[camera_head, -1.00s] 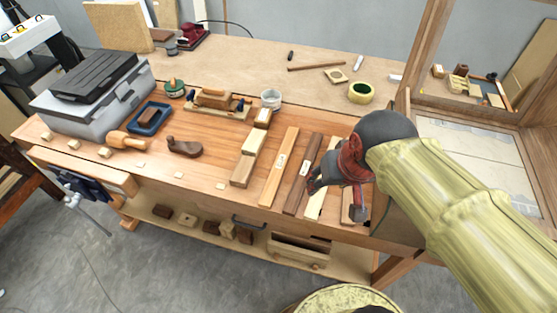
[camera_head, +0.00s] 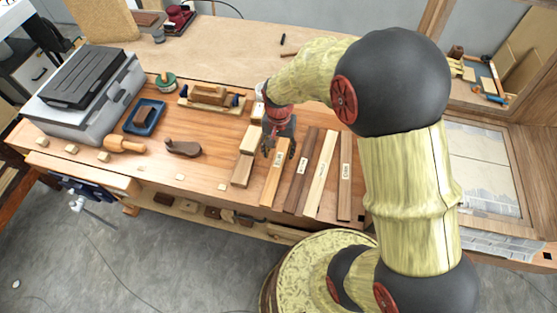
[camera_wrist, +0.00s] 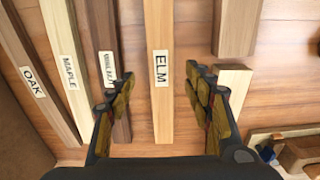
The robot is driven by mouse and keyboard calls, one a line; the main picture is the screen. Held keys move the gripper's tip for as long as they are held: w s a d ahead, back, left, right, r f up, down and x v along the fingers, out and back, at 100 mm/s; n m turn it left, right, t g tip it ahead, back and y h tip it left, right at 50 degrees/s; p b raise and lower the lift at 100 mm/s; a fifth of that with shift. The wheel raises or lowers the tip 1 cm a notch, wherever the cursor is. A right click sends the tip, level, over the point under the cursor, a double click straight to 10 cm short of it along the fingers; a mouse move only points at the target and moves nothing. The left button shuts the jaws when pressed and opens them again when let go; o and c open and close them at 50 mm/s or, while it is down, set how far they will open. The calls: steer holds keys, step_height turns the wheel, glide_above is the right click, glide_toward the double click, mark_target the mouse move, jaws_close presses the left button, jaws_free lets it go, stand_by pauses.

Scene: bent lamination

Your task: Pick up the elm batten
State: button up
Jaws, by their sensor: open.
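The elm batten (camera_head: 271,187) is a light tan wooden strip lying on the bench; its far part is hidden by my gripper in the head view. In the wrist view the elm batten (camera_wrist: 161,60) carries a white ELM label and runs up and down between the fingers. My gripper (camera_head: 277,143) is open and empty above it, pointing down. In the wrist view my gripper (camera_wrist: 158,103) has one finger on either side of the batten, with gaps to both. The left finger overlaps the walnut batten in that view.
The walnut batten (camera_wrist: 104,30), maple batten (camera_wrist: 62,65) and oak batten (camera_wrist: 30,75) lie left of the elm in the wrist view. Paler wooden blocks (camera_head: 242,170) lie on its other side.

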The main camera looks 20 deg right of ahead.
mark_target(279, 160)
step_height(279, 160, down, 5)
steer(key=shift+w+f+b, duration=0.1)
steer(key=shift+w+b, duration=0.05)
steer(key=shift+b, duration=0.4)
jaws_close()
stand_by(0.5)
